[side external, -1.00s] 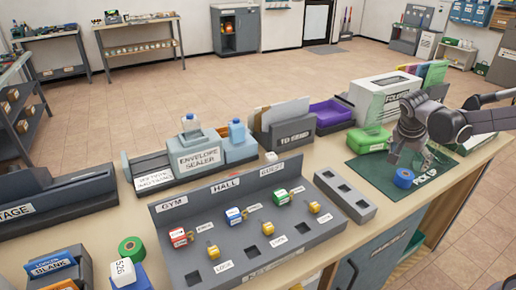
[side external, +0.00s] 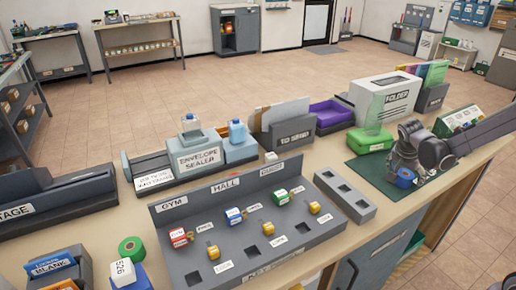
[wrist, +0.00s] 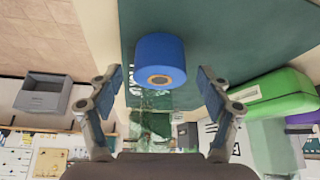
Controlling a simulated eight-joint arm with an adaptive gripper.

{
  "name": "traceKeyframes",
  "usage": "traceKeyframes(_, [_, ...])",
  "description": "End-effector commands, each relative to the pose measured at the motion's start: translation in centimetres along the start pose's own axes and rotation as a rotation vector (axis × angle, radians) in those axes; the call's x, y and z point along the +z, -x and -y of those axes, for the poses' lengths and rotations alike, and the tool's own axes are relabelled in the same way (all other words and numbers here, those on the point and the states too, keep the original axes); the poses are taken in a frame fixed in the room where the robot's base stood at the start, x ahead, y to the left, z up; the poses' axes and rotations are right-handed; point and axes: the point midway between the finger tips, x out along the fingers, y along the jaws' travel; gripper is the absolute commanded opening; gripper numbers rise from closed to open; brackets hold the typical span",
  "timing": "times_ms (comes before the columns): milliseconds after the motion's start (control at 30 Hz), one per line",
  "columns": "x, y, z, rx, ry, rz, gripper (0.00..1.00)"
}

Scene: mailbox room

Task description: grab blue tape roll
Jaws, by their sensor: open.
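The blue tape roll (side external: 404,178) lies on the dark green mat (side external: 362,172) at the right of the bench. In the wrist view the blue tape roll (wrist: 160,60) sits ahead of my gripper (wrist: 162,90), centred between the two fingertips and a little beyond them. The fingers are spread wide and do not touch it.
A green box (side external: 370,139) stands at the mat's back left edge; it shows at right in the wrist view (wrist: 270,95). A grey block with square holes (side external: 345,195) lies left of the mat. The white folder machine (side external: 385,98) stands behind. A green tape roll (side external: 131,248) is far left.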

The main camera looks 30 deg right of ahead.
Motion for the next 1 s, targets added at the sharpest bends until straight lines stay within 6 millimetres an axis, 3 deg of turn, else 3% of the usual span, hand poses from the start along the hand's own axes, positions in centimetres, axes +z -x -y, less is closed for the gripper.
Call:
traceKeyframes(367, [0.03, -0.88, -0.03, -0.001, 0.001, 0.0, 0.78])
traceKeyframes(600, [0.03, -0.86, -0.03, 0.0, 0.001, 0.0, 0.2])
traceKeyframes(1000, [-0.08, -0.68, -0.03, 0.0, 0.001, 0.0, 0.19])
